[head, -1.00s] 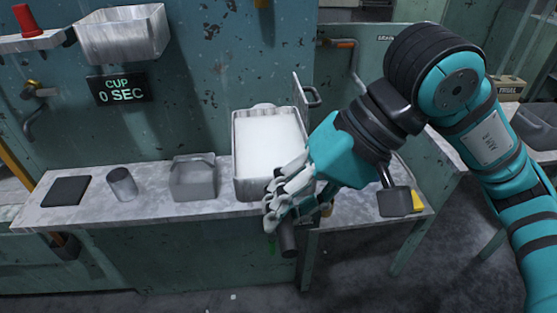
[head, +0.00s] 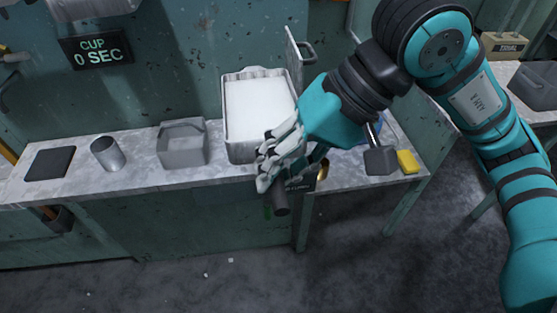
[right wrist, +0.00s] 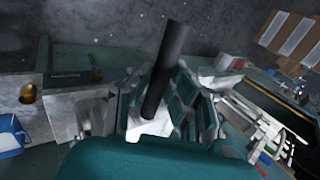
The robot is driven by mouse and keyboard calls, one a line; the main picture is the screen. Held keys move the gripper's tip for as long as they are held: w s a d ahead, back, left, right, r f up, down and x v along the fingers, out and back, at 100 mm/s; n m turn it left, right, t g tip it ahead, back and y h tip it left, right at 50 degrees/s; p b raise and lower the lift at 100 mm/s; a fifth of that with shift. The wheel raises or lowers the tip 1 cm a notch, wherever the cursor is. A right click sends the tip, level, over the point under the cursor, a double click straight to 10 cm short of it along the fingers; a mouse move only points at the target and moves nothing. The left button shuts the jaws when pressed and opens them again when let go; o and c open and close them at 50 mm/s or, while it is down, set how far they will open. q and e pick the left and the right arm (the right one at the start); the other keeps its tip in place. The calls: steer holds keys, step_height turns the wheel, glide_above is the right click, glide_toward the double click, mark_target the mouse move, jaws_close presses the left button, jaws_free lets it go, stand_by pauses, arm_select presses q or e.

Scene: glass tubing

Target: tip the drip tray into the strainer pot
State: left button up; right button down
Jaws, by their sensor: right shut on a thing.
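A deep pale metal pan (head: 229,125) with a white inside stands on the bench, and I take it for the drip tray. My right gripper (head: 276,165) is at its front right corner, shut on a dark cylindrical handle (head: 282,202). That handle also shows between the fingers in the right wrist view (right wrist: 168,68). The fingers hide where the handle joins, so I cannot tell if it belongs to the pan. A smaller grey open box (head: 184,150) stands left of the pan. I cannot tell which thing is the strainer pot. My left gripper is not in view.
A metal cup (head: 107,154) and a flat dark pad (head: 50,163) stand at the left of the bench (head: 135,180). A dark block (head: 380,161) and a yellow piece (head: 407,161) lie at the right. A sign (head: 96,48) hangs on the wall behind. The floor in front is mostly clear.

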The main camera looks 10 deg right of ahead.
steer(key=shift+f, duration=0.6)
steer(key=shift+f+b, duration=1.25)
steer(key=shift+f, duration=1.25)
steer(key=shift+w+r+m+g+p, duration=0.2)
steer(key=shift+r+g+p, duration=0.3)
steer(key=shift+r+p, duration=1)
steer(key=shift+w+r+m+g+p, duration=0.2)
steer(key=shift+r+g+p, duration=0.35)
steer(key=shift+p, duration=1.8)
steer(key=shift+w+r+m+g+p, duration=0.15)
steer(key=shift+r+g+p, duration=0.3)
steer(key=shift+r+p, duration=1.05)
steer(key=shift+w+r+m+g+p, duration=0.2)
steer(key=shift+w+r+g+p, duration=0.3)
steer(key=shift+r+p, duration=0.35)
steer(key=shift+w+r+m+g+p, duration=0.15)
steer(key=shift+w+r+g+p, duration=0.3)
steer(key=shift+w+r+p, duration=0.4)
steer(key=shift+w+r+m+g+p, duration=0.2)
steer(key=shift+w+r+g+p, duration=0.2)
steer(key=shift+r+p, duration=0.45)
steer(key=w+r+m+g+y+p, duration=0.1)
steer(key=w+r+g+p, duration=0.2)
steer(key=w+r, duration=0.3)
steer(key=shift+r, duration=0.25)
steer(key=shift+g, duration=0.25)
